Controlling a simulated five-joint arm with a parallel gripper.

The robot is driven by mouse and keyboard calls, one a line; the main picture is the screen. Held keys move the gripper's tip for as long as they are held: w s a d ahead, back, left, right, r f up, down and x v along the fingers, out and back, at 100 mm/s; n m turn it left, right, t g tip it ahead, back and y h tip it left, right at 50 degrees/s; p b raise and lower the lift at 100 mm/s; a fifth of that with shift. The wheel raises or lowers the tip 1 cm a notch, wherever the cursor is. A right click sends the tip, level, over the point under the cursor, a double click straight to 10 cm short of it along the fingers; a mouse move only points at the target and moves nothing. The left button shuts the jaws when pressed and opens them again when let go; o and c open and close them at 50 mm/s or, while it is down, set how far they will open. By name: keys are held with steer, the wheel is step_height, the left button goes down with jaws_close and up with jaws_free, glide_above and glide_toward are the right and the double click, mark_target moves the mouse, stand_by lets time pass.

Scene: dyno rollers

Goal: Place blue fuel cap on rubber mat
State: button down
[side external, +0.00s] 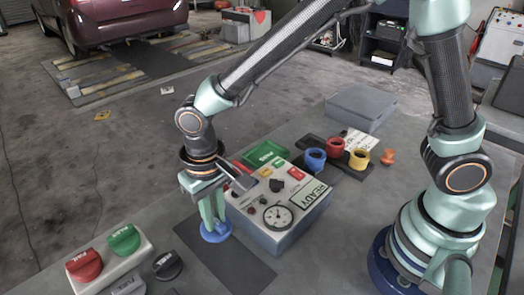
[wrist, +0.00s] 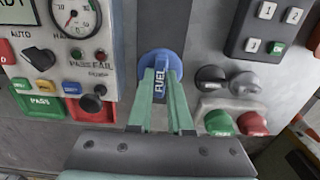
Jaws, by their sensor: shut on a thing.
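The blue fuel cap (side external: 215,235) is held at the lower end of my gripper (side external: 213,218) in the side view. In the wrist view the cap (wrist: 160,60), lettered FUEL, sits between the two green fingers of my gripper (wrist: 161,84), which are shut on its raised grip. A dark flat mat (side external: 232,265) lies on the bench in front of the test box. The cap overlaps this mat's upper part in the side view; I cannot tell whether it touches it. The fingers hide part of the cap.
The test box (side external: 262,232) with dial stands close right of the cap. At the lower left, a pale holder (side external: 131,265) carries red and green caps, with a dark cap (side external: 168,265) beside it.

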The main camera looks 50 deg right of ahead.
mark_target(218, 235)
steer(key=shift+f, duration=3.05)
steer(key=shift+f, duration=0.15)
steer(key=c, duration=0.8)
jaws_free()
steer(key=shift+c, duration=0.2)
